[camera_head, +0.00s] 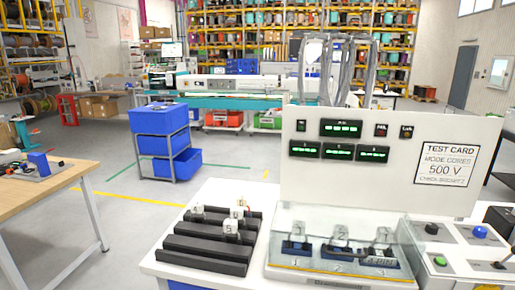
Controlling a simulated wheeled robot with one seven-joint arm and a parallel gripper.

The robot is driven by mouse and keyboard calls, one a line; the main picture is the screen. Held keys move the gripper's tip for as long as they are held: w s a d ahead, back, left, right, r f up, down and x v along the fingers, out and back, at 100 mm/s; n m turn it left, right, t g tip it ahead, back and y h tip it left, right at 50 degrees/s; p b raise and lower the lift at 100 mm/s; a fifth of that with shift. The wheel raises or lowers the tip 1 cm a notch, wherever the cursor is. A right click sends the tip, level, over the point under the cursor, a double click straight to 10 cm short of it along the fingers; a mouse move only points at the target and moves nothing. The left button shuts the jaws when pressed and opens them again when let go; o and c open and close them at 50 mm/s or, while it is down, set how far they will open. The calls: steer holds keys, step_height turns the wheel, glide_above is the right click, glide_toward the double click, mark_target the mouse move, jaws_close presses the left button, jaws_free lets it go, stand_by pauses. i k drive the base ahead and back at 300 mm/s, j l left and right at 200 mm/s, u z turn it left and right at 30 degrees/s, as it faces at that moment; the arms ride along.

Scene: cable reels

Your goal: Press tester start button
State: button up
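The tester is a white upright panel (390,190) with several green-lit displays and a test card (446,164) reading "MODE CORES 500 V". At its right foot is a grey sloped control box (457,245). The box carries a green button (440,261), a blue button (480,232), a black knob (432,228) and a dark lever-like part (499,264) near the right edge. None of the buttons is visibly labelled as start. My gripper is not in view.
A black slotted rack (205,262) with small white numbered pieces is left of the sockets on the white bench. Grey cables (312,70) hang behind the panel. A blue bin cart (160,117) and a wooden table (55,190) stand left, with open floor between.

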mark_target(439, 261)
steer(key=z, duration=1.4)
